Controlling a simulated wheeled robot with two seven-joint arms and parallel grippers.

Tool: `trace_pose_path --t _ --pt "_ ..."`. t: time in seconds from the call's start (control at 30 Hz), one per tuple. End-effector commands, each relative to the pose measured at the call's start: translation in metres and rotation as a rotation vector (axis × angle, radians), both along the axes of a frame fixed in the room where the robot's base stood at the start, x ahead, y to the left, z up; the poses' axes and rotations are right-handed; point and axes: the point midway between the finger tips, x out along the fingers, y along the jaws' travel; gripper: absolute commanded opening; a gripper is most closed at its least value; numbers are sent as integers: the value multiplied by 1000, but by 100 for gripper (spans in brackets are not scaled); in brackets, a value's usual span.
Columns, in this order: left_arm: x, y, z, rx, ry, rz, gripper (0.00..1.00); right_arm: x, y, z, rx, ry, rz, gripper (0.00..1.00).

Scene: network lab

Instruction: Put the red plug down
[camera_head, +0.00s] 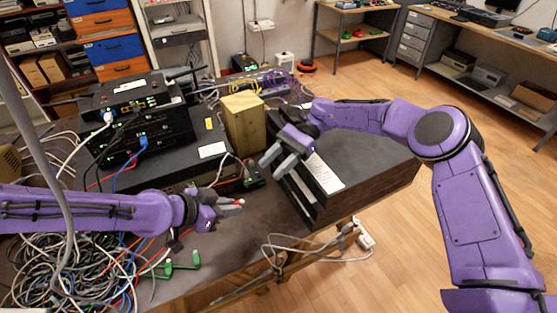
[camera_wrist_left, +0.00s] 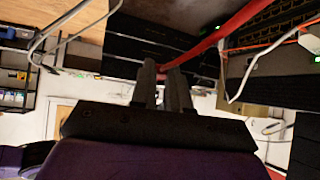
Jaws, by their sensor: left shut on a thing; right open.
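My left gripper (camera_head: 233,204) reaches in from the left and is shut on the red plug (camera_head: 240,202). Only a small red tip shows at the fingertips, above the dark table. In the left wrist view the two fingers (camera_wrist_left: 165,82) are close together. A thick red cable (camera_wrist_left: 228,30) runs from the upper right down to the fingertips; the plug itself is mostly hidden there. My right gripper (camera_head: 277,160) is open and looks empty, near the wooden block and the dark box.
A dark table (camera_head: 235,235) has bare room around my left gripper. A cable tangle (camera_head: 75,270) fills its left front, with green clips (camera_head: 180,267) beside it. Stacked network devices (camera_head: 135,130), a wooden block (camera_head: 243,123) and a large dark box (camera_head: 365,165) stand behind.

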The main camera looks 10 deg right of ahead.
Motion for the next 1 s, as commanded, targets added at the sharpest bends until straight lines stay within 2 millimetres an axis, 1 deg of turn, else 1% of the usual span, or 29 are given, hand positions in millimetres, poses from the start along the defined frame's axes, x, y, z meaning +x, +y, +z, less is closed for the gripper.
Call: trace_pose_path --t 0.1,0.2,0.37,0.4,0.47,0.53,0.73,0.83,1.0 --pt "0 0 0 0 0 0 0 5 -10 4 0 0 1 47" --pt "0 0 0 -3 1 -6 0 7 -13 5 0 0 1 47" --pt "-1 6 0 -10 6 -72 0 7 -13 6 0 0 1 47" --pt "-1 11 0 -8 3 -96 0 7 -13 6 -1 0 1 47" --pt "-3 13 -1 -10 8 -151 0 7 -13 6 -1 0 1 47" --pt "-4 20 -1 -8 6 -209 0 7 -13 6 -1 0 1 47" --pt "-8 31 -1 0 2 -360 0 7 -13 6 -1 0 1 47" --pt "-9 33 0 0 0 -394 0 7 -13 6 -1 0 1 47" --pt "-10 33 0 0 0 -401 0 6 -13 6 -1 0 1 47"
